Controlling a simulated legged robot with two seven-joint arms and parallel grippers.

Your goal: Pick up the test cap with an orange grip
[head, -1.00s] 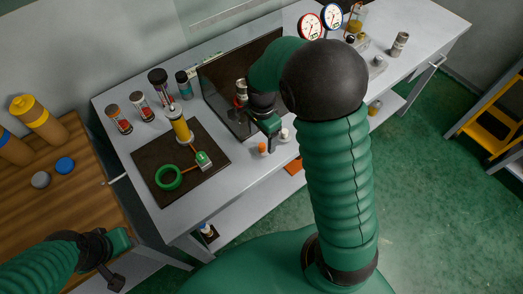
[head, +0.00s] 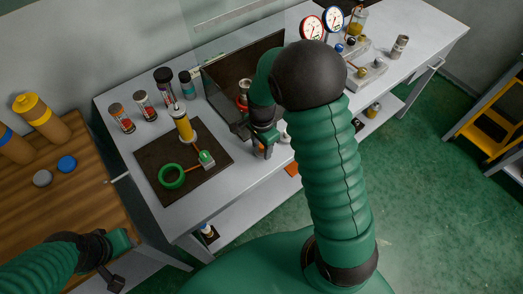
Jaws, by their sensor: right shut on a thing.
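My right gripper (head: 262,152) points down at the bench's front edge, below its green wrist. It is shut on the orange-grip test cap, which the fingers almost wholly hide. A pale cap (head: 285,133) stands just right of the gripper, partly behind my arm. My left gripper (head: 119,262) is at the lower left, away from the bench top; its finger opening is unclear.
A dark mat (head: 155,150) holds a yellow cylinder (head: 184,127) and a green ring tool (head: 172,176). Gauges (head: 312,27) and fittings stand at the back right. Jars line the left rear.

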